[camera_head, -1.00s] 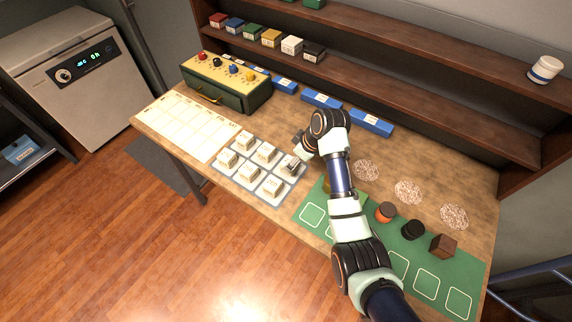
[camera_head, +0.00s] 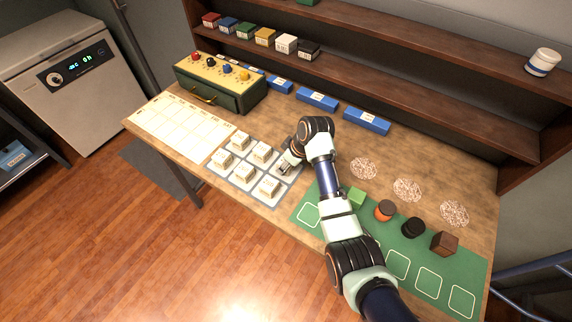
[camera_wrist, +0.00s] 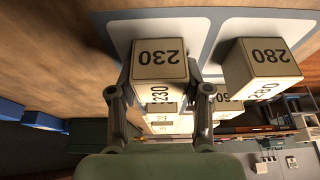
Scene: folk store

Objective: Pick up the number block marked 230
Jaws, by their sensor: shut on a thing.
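The cream number block marked 230 (camera_wrist: 160,59) is between the two fingers of my gripper (camera_wrist: 162,98) in the wrist view. Its 230 label shows on the top and on the side. My gripper is shut on it, one finger on each side.
A block marked 280 (camera_wrist: 262,62) stands close beside the held one. Several more number blocks stand on the tray. A drawer box (camera_head: 220,88) stands behind.

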